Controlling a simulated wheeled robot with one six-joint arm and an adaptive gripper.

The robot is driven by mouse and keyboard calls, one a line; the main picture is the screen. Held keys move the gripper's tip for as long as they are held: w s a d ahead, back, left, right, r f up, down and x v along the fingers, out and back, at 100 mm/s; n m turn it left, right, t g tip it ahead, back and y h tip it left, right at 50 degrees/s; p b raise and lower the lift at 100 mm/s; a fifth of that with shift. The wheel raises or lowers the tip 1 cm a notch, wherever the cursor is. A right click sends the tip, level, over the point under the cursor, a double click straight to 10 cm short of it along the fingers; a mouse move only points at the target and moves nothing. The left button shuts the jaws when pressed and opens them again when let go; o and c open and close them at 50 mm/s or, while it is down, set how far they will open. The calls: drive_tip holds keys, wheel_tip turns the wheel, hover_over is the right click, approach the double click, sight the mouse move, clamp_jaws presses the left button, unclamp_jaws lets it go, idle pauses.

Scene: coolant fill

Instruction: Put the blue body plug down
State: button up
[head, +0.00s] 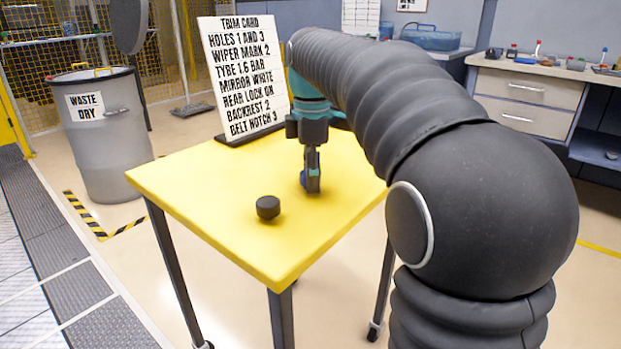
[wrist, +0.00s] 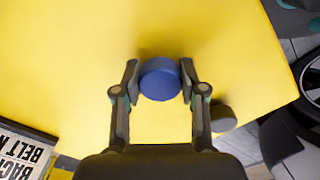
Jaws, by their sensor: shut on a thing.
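The blue body plug (wrist: 160,80) is a round blue disc between the two fingers of my gripper (wrist: 160,82) in the wrist view. The fingers press on it from both sides. In the head view my gripper (head: 311,184) points down, low over the yellow table (head: 230,168). Only a sliver of the blue plug (head: 303,179) shows there, the rest being hidden by the fingers. The plug is at or just above the tabletop; I cannot tell whether it touches.
A dark round cap (head: 268,207) stands on the table near my gripper, also in the wrist view (wrist: 223,118). A trim card sign (head: 245,75) stands at the table's back edge. A grey waste bin (head: 105,135) is left. The table's left part is clear.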

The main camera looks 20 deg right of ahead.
drive_tip(key=shift+f, duration=0.35)
drive_tip(key=o, duration=0.9)
drive_tip(key=shift+r, duration=0.1)
wheel_tip(320, 180, up, 12)
drive_tip(key=p, duration=0.3)
drive_tip(key=shift+r, duration=0.1)
